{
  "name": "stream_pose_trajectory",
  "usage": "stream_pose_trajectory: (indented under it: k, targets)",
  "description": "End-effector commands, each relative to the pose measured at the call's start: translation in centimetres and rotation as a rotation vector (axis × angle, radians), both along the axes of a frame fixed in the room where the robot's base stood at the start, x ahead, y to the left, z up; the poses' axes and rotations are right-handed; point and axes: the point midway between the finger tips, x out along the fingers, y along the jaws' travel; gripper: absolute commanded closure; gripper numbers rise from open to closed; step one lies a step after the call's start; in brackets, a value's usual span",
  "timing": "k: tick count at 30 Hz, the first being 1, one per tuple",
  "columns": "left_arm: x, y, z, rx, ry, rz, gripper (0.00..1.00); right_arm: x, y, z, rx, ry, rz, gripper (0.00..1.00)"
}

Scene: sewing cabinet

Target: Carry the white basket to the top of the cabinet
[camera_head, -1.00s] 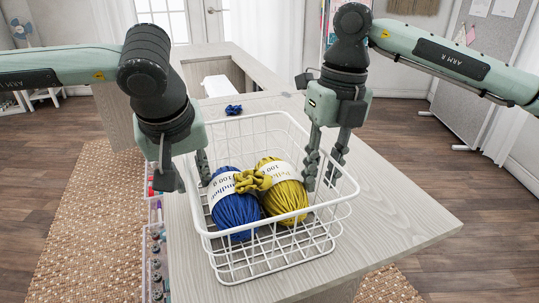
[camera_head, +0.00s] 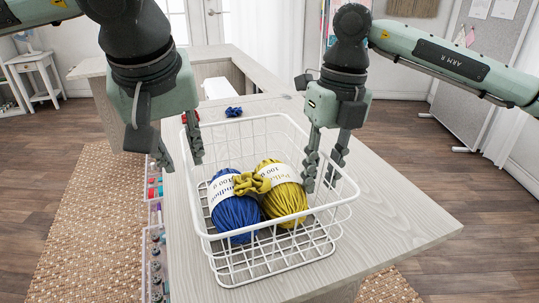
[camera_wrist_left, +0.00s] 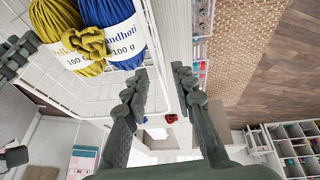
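The white wire basket (camera_head: 274,262) stands upright on a light wood top (camera_head: 400,220). It holds a blue yarn ball (camera_head: 235,214) and a yellow yarn ball (camera_head: 284,198); the basket also shows in the left wrist view (camera_wrist_left: 82,97). My left gripper (camera_head: 182,163) is open at the basket's left wall. In the left wrist view its fingers (camera_wrist_left: 161,78) are apart near the wall; I see no contact. My right gripper (camera_head: 321,182) is at the right wall, fingers apart around the rim, one inside. Whether it touches the wire is unclear.
A dark blue item (camera_head: 234,111) lies behind the basket on the wood top. Clear trays with small items (camera_head: 156,265) run along the left edge. A woven rug (camera_head: 85,225) covers the floor at left. The wood top is bare to the right.

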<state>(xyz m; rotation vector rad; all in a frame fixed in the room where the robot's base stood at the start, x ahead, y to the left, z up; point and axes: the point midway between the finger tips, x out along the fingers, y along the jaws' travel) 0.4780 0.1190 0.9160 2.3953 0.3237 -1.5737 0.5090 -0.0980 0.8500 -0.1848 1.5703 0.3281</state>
Motion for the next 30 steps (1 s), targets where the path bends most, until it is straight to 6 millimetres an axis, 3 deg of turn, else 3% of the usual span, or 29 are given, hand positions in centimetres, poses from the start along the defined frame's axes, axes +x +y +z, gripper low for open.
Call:
stream_pose_trajectory:
  k: [18,30]
  targets:
    - [0.0,0.0,0.0,0.000,0.000,-0.001,0.74,0.3,-0.9,10.8,0.001,-0.003,0.001,0.74]
    - [0.0,0.0,0.0,0.000,0.001,-0.001,0.74,0.4,-1.0,11.8,0.000,-0.001,0.000,0.74]
